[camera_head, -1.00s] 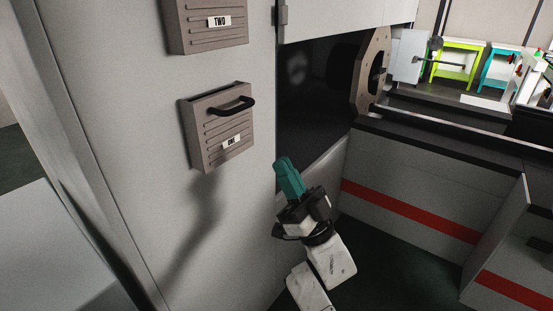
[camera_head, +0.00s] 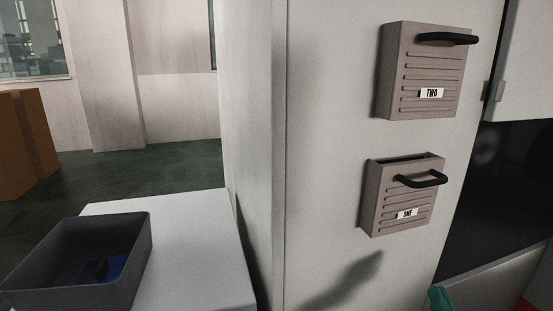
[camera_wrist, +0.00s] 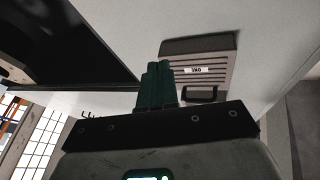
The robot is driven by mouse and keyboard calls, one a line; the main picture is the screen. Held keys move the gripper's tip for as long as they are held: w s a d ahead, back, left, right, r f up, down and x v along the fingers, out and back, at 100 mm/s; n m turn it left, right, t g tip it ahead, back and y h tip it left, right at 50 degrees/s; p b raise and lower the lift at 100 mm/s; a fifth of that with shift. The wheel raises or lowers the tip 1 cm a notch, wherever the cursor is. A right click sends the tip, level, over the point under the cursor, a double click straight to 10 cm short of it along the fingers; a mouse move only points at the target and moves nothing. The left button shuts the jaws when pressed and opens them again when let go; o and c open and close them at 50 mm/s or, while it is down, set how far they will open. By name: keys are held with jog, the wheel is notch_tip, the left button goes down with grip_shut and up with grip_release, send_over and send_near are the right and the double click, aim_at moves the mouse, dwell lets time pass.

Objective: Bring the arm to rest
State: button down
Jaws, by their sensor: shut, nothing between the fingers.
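My gripper has teal fingers, and only their tips (camera_head: 440,298) show at the bottom right edge of the head view, below and to the right of the box labelled ONE. In the wrist view my gripper (camera_wrist: 158,68) has its fingers together with nothing between them. The rest of my arm is out of the head view. The gripper is apart from the boxes.
Box ONE (camera_head: 387,208) and box TWO (camera_head: 418,85) stick out from the white cabinet (camera_head: 325,110), each with a black handle. A grey bin (camera_head: 126,262) holding a blue thing (camera_head: 108,268) stands on a white table (camera_head: 195,255) at lower left.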

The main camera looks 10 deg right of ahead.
jog(key=s+a+f+n+g+y, duration=0.1)
jog(key=s+a+f+g+y, duration=0.15)
jog(key=f+g, duration=0.5)
jog(key=s+a+f+n+g+y, duration=0.1)
jog(key=s+a+f+g, duration=0.25)
jog(key=f, duration=0.75)
jog(key=s+a+f+n+g, duration=0.1)
jog(key=s+a+f+g, duration=0.1)
jog(key=s, duration=0.3)
jog(key=s+a+f+n+g+y, duration=0.1)
jog(key=s+f+g, duration=0.1)
jog(key=s+g, duration=0.2)
jog(key=s+a+f+g+y, duration=0.1)
jog(key=s+a+f+g, duration=0.1)
jog(key=s, duration=0.5)
jog(key=shift+s+a+f+n+g, duration=0.3)
jog(key=shift+n+g, duration=0.1)
jog(key=shift+g, duration=0.1)
